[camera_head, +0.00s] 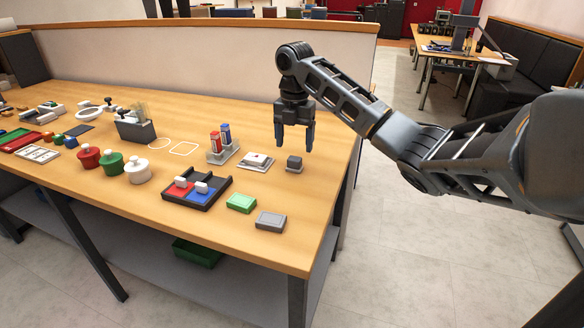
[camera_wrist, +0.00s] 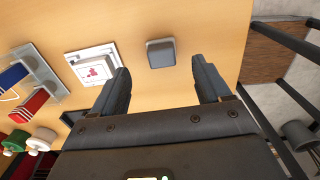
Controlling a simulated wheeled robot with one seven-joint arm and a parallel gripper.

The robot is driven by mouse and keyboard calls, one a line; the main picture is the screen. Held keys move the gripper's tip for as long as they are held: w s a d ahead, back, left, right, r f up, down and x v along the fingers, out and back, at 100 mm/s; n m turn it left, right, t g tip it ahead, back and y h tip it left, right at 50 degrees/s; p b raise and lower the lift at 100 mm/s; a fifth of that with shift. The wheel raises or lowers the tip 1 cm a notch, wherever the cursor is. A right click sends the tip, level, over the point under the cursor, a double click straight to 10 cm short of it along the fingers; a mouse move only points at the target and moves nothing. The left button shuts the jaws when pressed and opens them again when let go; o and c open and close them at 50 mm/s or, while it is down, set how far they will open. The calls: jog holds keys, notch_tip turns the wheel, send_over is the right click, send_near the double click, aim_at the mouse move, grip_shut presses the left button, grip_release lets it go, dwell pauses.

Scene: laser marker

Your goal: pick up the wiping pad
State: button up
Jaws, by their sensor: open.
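The wiping pad appears to be the small dark grey block (camera_head: 294,162) near the right end of the wooden table, on a thin light base. In the wrist view the grey block (camera_wrist: 161,53) lies just beyond the fingertips, roughly centred between them. My gripper (camera_head: 295,146) points down above the block, with its fingers apart and nothing between them. In the wrist view, both dark fingers of my gripper (camera_wrist: 160,70) show, with a clear gap. The block is not touched, as far as I can see.
A white plate with a red mark (camera_head: 257,160) lies left of the block; it also shows in the wrist view (camera_wrist: 93,68). Green (camera_head: 241,202) and grey (camera_head: 270,221) boxes lie nearer the front. The table's right edge is close.

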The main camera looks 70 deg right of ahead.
aim_at(294, 158)
jog(key=shift+s+a+f+p, duration=0.1)
jog(key=shift+f+p, duration=0.1)
jog(key=shift+f, duration=1.35)
jog(key=shift+a+f+p, duration=0.1)
jog(key=shift+f+p, duration=0.1)
jog(key=shift+f, duration=1.35)
jog(key=c, duration=1.1)
jog(key=shift+c, duration=0.2)
jog(key=shift+r, duration=0.1)
jog(key=shift+r, duration=0.35)
notch_tip(294, 158, up, 3)
jog(key=shift+f+b, duration=0.15)
jog(key=shift+b, duration=0.15)
jog(key=s+d+r, duration=0.7)
jog(key=s+d, duration=0.1)
jog(key=shift+s+r, duration=0.25)
